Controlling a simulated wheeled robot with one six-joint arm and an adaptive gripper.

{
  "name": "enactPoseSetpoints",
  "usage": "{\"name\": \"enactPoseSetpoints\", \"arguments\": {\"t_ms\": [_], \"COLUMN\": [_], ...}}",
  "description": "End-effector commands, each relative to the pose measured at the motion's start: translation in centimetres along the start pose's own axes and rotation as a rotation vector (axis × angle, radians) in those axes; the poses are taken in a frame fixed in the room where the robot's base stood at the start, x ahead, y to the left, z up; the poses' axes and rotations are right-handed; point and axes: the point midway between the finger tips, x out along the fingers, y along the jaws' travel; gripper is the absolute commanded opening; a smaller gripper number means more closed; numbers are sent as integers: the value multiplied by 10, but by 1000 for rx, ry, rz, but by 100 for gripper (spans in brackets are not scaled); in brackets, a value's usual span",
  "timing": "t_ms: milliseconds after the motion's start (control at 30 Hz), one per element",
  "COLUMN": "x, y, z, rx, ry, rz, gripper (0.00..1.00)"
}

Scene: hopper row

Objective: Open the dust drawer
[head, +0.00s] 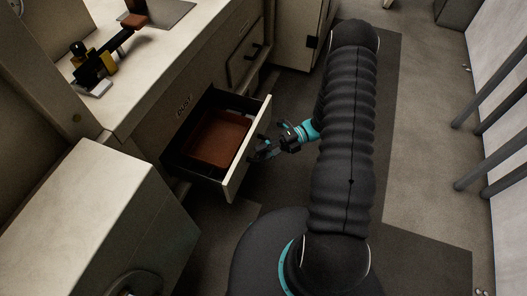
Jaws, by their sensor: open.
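The dust drawer (238,160) is pulled well out from the counter front, below a label reading DUST (184,105). A reddish-brown tray or block (217,140) lies inside it. My gripper (262,150) is open at the outer side of the drawer's pale front panel, close to it. The drawer's handle is hard to make out behind the dark fingers. I cannot tell whether the fingers touch the front or the handle.
A second closed drawer or door with a dark handle (252,51) is farther along the counter. A black and yellow tool (95,62) stands on the countertop (150,50). A pale cabinet (85,215) is at the lower left. Dark rails (490,110) line the right wall. Floor (425,140) is clear right of my arm.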

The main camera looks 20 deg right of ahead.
Motion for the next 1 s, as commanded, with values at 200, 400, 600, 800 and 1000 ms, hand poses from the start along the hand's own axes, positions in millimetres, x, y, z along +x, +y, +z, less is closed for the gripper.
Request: {"name": "enactPoseSetpoints", "arguments": {"t_ms": [200, 400, 600, 800, 1000], "x": [-12, -48, -87, -112, -121], "y": [0, 0, 0, 0, 0], "z": [0, 0, 0, 0, 0], "rx": [0, -1, -1, 0, 0], "ry": [-2, -5, -4, -3, -1], "rz": [1, 0, -1, 0, 0], "gripper": [42, 42, 42, 42, 42]}}
